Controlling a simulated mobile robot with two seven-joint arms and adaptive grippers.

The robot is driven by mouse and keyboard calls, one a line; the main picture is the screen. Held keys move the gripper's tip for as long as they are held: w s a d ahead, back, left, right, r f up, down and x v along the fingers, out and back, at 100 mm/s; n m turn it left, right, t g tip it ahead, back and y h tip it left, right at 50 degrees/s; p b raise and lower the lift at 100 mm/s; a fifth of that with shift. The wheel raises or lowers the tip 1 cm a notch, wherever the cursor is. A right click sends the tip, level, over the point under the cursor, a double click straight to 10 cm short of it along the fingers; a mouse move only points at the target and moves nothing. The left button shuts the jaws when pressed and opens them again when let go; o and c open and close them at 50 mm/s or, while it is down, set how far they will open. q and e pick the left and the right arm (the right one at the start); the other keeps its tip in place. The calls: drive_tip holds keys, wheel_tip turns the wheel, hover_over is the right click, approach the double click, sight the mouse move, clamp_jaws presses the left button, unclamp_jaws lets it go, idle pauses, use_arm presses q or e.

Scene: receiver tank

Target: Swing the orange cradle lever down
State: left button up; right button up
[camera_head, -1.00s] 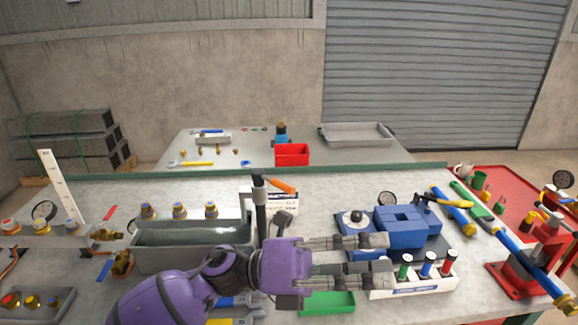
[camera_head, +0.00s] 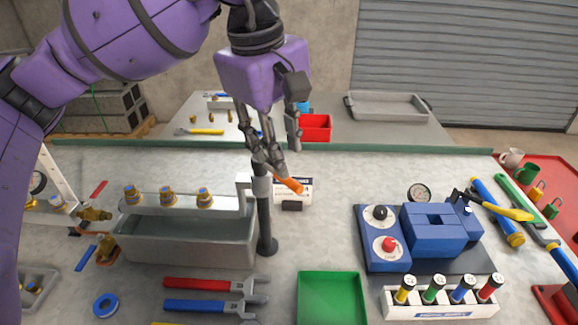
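The orange cradle lever (camera_head: 289,184) juts to the right and slightly down from the top of a dark upright post (camera_head: 265,220), beside the grey trough (camera_head: 185,240). My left gripper (camera_head: 283,160) comes down from above, its fingers pointing downward. Its fingers are spread apart, with the fingertips close above the lever's upper end. I cannot tell whether they touch it. The fingers partly hide the lever's joint with the post. My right gripper is not in view.
Several brass fittings (camera_head: 167,199) line the trough's back bar. A small white sign (camera_head: 297,190) stands behind the lever. A blue vise-like fixture (camera_head: 433,232) is at the right, a green tray (camera_head: 332,298) in front.

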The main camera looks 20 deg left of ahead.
sight(287, 180)
use_arm(q)
drive_tip(key=f, duration=0.4)
drive_tip(key=w+f, duration=0.1)
drive_tip(key=f, duration=0.1)
drive_tip(key=shift+d, duration=0.35)
drive_tip(key=shift+c, duration=0.5)
clamp_jaws()
